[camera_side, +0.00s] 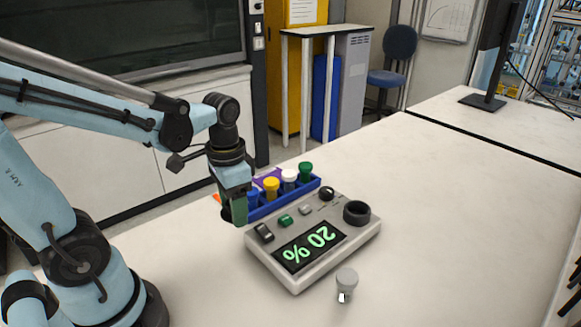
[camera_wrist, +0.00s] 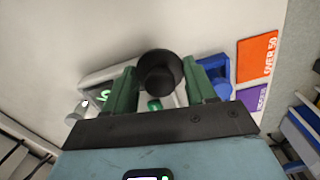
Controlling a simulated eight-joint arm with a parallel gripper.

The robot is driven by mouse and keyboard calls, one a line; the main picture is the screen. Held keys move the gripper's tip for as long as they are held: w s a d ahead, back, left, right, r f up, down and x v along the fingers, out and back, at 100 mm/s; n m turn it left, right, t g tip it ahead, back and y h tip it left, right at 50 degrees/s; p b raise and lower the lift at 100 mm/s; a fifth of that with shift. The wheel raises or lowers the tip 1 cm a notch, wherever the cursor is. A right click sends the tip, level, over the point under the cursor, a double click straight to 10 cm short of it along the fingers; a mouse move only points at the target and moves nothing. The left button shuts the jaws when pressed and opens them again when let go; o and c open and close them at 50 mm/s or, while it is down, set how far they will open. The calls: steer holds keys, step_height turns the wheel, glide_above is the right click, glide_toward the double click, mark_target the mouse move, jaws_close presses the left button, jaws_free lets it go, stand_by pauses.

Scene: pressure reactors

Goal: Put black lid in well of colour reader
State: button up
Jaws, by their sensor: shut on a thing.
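The grey colour reader (camera_side: 290,270) sits on the bench with its display showing "20 %". Its well (camera_side: 356,212) is a raised black ring at the reader's right end and looks open. My gripper (camera_side: 233,208) is beside the reader's left end, in front of the blue rack. In the wrist view its green fingers (camera_wrist: 160,88) are shut on the round black lid (camera_wrist: 158,70). The reader's pale body (camera_wrist: 98,82) shows partly behind the fingers in the wrist view; I cannot make out the well there.
A blue rack (camera_side: 262,207) with several coloured-cap vials stands behind the reader. A grey-capped vial (camera_side: 346,279) stands at the reader's front right. An orange card (camera_wrist: 257,58) and a purple card (camera_wrist: 252,98) lie by the rack. The bench to the right is clear.

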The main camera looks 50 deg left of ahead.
steer(key=w+d+r, duration=0.6)
steer(key=w+d, duration=0.2)
steer(key=w, duration=0.3)
steer(key=shift+w+d+f, duration=0.85)
steer(key=shift+w+f, duration=0.15)
steer(key=shift+w, duration=0.9)
steer(key=shift+w+d+f, duration=0.85)
steer(key=shift+w+f, duration=0.1)
steer(key=shift+w, duration=0.95)
steer(key=shift+w+d+f, duration=0.85)
steer(key=shift+w+f, duration=0.15)
steer(key=shift+w, duration=0.9)
steer(key=shift+f, duration=0.2)
steer(key=shift+f, duration=0.7)
steer(key=o, duration=1.4)
